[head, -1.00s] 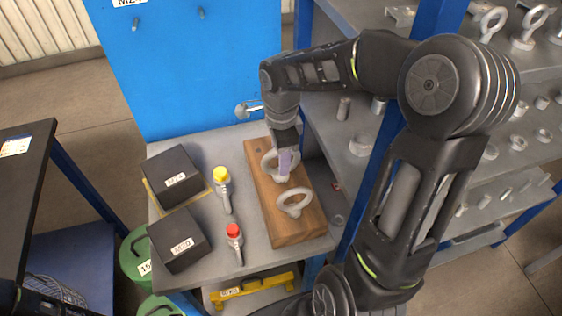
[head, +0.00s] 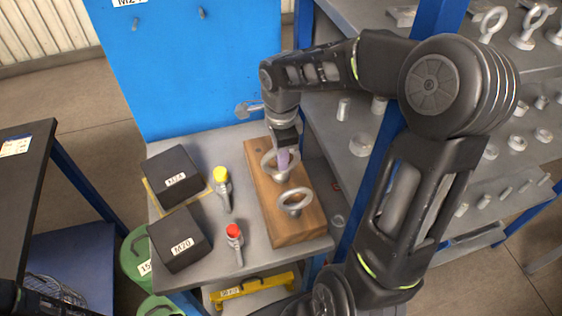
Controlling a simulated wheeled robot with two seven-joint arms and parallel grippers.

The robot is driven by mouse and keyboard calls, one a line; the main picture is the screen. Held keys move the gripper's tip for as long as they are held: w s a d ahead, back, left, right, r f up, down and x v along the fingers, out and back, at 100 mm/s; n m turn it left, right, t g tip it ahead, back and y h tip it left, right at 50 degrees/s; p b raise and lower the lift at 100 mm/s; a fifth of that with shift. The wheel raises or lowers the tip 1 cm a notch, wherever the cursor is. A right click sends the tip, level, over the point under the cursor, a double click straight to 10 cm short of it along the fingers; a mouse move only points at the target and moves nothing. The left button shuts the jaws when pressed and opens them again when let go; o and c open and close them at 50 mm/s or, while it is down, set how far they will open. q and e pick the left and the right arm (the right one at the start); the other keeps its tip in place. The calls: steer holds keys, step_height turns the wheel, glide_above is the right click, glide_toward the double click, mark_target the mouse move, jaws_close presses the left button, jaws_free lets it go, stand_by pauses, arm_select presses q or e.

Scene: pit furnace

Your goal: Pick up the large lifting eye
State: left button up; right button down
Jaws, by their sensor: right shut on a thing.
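Two pale grey lifting eyes stand on a wooden block (head: 264,208) on the grey bench. My right gripper (head: 284,158) comes down from above at the far lifting eye (head: 268,163) and is shut on its ring. The fingers hide part of that ring, and its base is at the block's top. The near lifting eye (head: 306,202) stands upright on the block, apart from the gripper. I cannot tell for sure which of the two is larger. My left gripper is not in view; only part of my left arm shows at the lower left.
Two black boxes (head: 181,241) and two tools with a yellow cap (head: 221,175) and a red cap (head: 233,230) lie left of the block. A blue panel (head: 200,70) rises behind. Shelves (head: 340,160) with more lifting eyes and a blue post stand right.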

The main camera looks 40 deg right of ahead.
steer(key=shift+r, duration=0.15)
step_height(320, 180, up, 10)
steer(key=shift+f+b, duration=0.1)
steer(key=shift+b, duration=0.7)
step_height(320, 180, up, 6)
steer(key=p, duration=0.5)
stand_by(0.6)
stand_by(0.4)
